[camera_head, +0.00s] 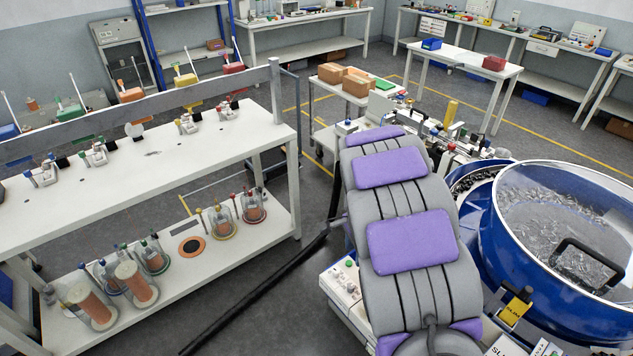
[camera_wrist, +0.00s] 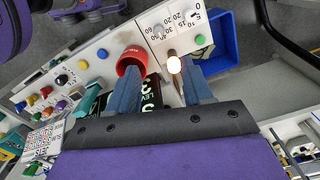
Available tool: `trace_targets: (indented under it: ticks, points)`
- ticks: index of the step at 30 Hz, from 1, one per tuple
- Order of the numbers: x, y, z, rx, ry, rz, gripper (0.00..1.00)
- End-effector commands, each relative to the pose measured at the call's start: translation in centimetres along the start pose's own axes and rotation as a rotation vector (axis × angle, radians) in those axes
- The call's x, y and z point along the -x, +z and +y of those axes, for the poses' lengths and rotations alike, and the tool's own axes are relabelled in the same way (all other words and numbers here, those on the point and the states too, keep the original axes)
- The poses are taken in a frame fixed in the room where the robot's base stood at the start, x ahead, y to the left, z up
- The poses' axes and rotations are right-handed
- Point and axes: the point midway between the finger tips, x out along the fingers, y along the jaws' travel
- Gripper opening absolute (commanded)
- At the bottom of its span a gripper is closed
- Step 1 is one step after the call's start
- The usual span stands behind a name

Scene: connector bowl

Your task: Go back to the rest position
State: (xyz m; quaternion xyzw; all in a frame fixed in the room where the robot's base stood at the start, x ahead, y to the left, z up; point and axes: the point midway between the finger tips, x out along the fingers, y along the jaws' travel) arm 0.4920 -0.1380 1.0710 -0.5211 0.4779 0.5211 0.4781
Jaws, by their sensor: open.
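My gripper (camera_wrist: 160,85) shows in the wrist view as two blue fingers, spread apart with nothing visibly held between them. Behind the fingers is a white control panel (camera_wrist: 75,65) with colored buttons. A red rounded part (camera_wrist: 132,60) and a brown part with a bright tip (camera_wrist: 173,66) show between and beyond the fingertips; I cannot tell their exact distance. In the head view my grey arm with purple pads stretches away from me over the machine, and it hides the gripper.
A large blue bowl (camera_head: 480,222) with a clear cover and many small metal parts stands right of my arm. A white two-level workbench (camera_head: 190,150) stands left. A cart with cardboard boxes (camera_head: 357,83) is beyond. Grey floor (camera_head: 290,285) lies between bench and machine.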

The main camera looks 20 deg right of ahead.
Motion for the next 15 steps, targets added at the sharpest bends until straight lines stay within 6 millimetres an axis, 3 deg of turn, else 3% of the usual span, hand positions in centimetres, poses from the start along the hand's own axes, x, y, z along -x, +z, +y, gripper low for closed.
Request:
trace_targets:
  ticks: [7,15]
  points:
    - [1.3,0.9,1.0,0.059,0.003,0.001,0.5]
    - [6.2,5.5,6.7,0.363,0.032,-0.016,0.5]
